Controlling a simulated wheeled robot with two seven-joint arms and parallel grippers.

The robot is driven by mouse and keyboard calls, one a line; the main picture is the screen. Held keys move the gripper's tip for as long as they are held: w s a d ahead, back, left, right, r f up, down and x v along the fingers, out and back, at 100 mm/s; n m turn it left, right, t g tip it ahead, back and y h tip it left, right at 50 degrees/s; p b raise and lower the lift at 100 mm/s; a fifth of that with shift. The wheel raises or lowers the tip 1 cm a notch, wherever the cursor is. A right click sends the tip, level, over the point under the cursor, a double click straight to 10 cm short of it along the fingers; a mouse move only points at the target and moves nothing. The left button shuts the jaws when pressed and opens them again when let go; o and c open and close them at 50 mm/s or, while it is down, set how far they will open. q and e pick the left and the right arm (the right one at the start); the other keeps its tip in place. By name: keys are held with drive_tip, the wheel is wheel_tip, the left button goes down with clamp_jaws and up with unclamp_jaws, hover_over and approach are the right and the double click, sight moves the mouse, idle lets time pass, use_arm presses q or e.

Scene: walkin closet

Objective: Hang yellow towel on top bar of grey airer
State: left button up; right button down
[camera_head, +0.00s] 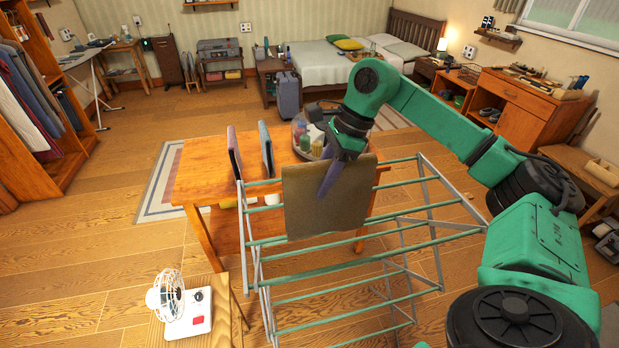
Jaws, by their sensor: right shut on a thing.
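A brownish-yellow towel (305,205) hangs as a flat, upright panel at the far side of the airer in the head view. My right gripper (331,180) is shut on the towel near its upper middle, with one finger showing across its near face. The airer (435,206) has green bars and a grey frame and stands in front of the wooden table. The towel hides the middle of several upper bars. I cannot tell whether it rests on a bar or hangs only from my gripper. My left gripper is out of view.
A white fan (168,296) stands on a small stand at the lower left. A bed (320,62) is at the back.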

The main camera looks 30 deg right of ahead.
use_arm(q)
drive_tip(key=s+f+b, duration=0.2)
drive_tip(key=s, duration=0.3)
use_arm(e)
drive_tip(key=s, duration=0.2)
drive_tip(key=s+a, duration=0.1)
drive_tip(key=s, duration=0.1)
drive_tip(key=shift+s, duration=0.15)
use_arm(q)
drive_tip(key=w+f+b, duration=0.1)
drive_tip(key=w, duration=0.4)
use_arm(e)
drive_tip(key=shift+s+a+f, duration=0.2)
drive_tip(key=shift+a+f, duration=0.05)
drive_tip(key=shift+a, duration=0.1)
drive_tip(key=b, duration=0.8)
hover_over(333, 269)
wheel_tip(333, 269, down, 6)
drive_tip(key=f+b, duration=0.3)
drive_tip(key=shift+w+a+f+b, duration=0.25)
drive_tip(key=shift+w+f+b, duration=0.05)
drive_tip(key=shift+w, duration=0.1)
wheel_tip(333, 269, down, 13)
drive_tip(key=b, duration=1.3)
drive_tip(key=shift+f, duration=0.15)
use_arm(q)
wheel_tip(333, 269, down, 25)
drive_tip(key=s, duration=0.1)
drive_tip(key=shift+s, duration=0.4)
